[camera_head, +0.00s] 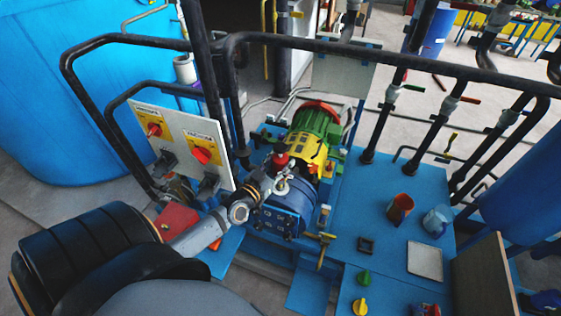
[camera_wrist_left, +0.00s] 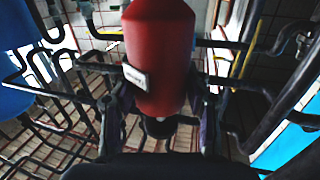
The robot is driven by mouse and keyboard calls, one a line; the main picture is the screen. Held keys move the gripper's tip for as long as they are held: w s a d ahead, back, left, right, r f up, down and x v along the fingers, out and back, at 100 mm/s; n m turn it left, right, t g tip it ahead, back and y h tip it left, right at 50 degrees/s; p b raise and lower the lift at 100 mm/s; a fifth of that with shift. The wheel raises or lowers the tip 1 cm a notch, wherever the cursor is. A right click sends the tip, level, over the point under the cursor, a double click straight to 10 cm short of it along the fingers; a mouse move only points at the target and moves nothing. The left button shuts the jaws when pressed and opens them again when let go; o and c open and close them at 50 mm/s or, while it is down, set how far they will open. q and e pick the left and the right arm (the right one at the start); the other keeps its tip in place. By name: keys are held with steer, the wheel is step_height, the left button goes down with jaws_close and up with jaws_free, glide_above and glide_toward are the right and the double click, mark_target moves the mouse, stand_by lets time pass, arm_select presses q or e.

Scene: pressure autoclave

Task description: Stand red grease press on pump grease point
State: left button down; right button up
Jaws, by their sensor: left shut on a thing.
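My left gripper (camera_head: 279,174) reaches in from the lower left and is shut on the red grease press (camera_head: 281,160). The press shows as a small red top between the fingers, over the pump. In the left wrist view the red press (camera_wrist_left: 158,55), with a small white label, stands between the fingers of my left gripper (camera_wrist_left: 160,125). The pump (camera_head: 285,212) has a blue body, a yellow middle and a green motor (camera_head: 317,121). The pump's grease point cannot be made out; I cannot tell whether the press touches it. My right gripper is out of view.
A dark pipe railing (camera_head: 330,45) crosses behind and above the pump. A switch panel (camera_head: 185,146) with red knobs stands left of the arm. A red cup (camera_head: 400,208), a blue-grey cup (camera_head: 437,221) and a pale tray (camera_head: 425,261) sit on the blue deck (camera_head: 350,190) at right.

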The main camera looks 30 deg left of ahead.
arm_select(q)
steer(key=shift+f+b, duration=1.25)
steer(key=c, duration=0.5)
jaws_free()
steer(key=shift+f, duration=0.1)
steer(key=s, duration=1.2)
steer(key=shift+a, duration=0.1)
